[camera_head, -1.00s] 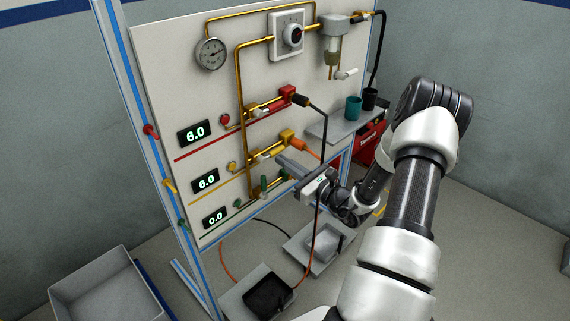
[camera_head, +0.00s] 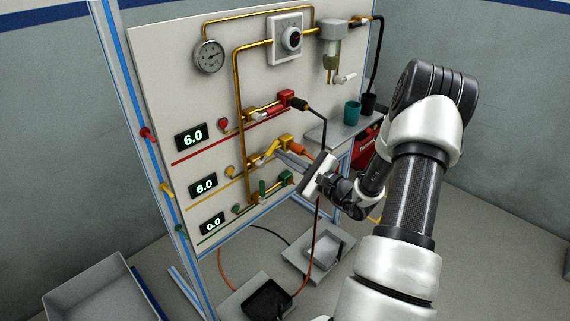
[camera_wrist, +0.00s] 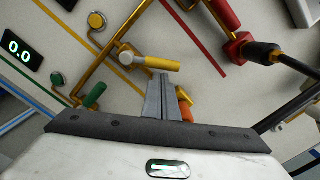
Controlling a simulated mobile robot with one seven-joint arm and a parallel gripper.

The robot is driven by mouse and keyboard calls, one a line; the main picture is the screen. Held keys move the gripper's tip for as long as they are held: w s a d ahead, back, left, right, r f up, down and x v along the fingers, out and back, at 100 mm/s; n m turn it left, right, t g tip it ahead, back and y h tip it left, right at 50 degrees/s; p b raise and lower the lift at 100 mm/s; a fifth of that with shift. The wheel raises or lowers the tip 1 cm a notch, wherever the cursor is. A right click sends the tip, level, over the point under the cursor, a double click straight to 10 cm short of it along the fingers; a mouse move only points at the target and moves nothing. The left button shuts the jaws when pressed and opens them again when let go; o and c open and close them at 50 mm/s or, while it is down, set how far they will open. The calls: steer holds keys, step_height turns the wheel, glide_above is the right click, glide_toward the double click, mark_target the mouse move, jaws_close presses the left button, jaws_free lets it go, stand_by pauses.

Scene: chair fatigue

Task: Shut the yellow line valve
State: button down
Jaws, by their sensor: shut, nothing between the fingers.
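The yellow line valve on the panel has a yellow lever handle (camera_wrist: 155,63) on a pale pivot; the lever also shows in the head view (camera_head: 270,149). In the wrist view, the lever points right from its pivot, at an angle to the brass pipe. My gripper (camera_wrist: 161,76) is shut and empty, its fingertips close by the outer half of the lever. In the head view, my gripper (camera_head: 278,154) reaches the yellow line from the right. I cannot tell whether the fingertips touch the lever. The yellow line's display (camera_head: 204,185) reads 6.0.
The red valve (camera_head: 262,115) line is above, its display (camera_head: 191,136) reading 6.0. The green valve (camera_head: 262,188) is below, its display (camera_head: 212,223) reading 0.0. An orange hose fitting (camera_head: 298,148) is close to my fingers. A shelf (camera_head: 325,133) with cups is at right.

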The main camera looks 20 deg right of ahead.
steer(key=shift+n, duration=0.9)
steer(key=shift+s+a+r+b, duration=0.15)
steer(key=shift+s+a+r, duration=0.05)
steer(key=shift+a+r, duration=0.45)
steer(key=shift+s+a+r+b, duration=0.2)
steer(key=shift+a+r, duration=0.25)
steer(key=shift+r, duration=0.35)
steer(key=shift+s+a+r+b, duration=0.1)
steer(key=shift+s+a+r, duration=0.15)
steer(key=shift+a+r, duration=0.4)
steer(key=shift+a+r, duration=0.15)
steer(key=shift+r, duration=0.05)
steer(key=shift+d, duration=0.3)
glide_toward(276, 148)
steer(key=s+d+r, duration=0.1)
steer(key=s+d+r+p, duration=0.1)
steer(key=shift+s+d+r, duration=0.2)
steer(key=shift+s+d, duration=0.1)
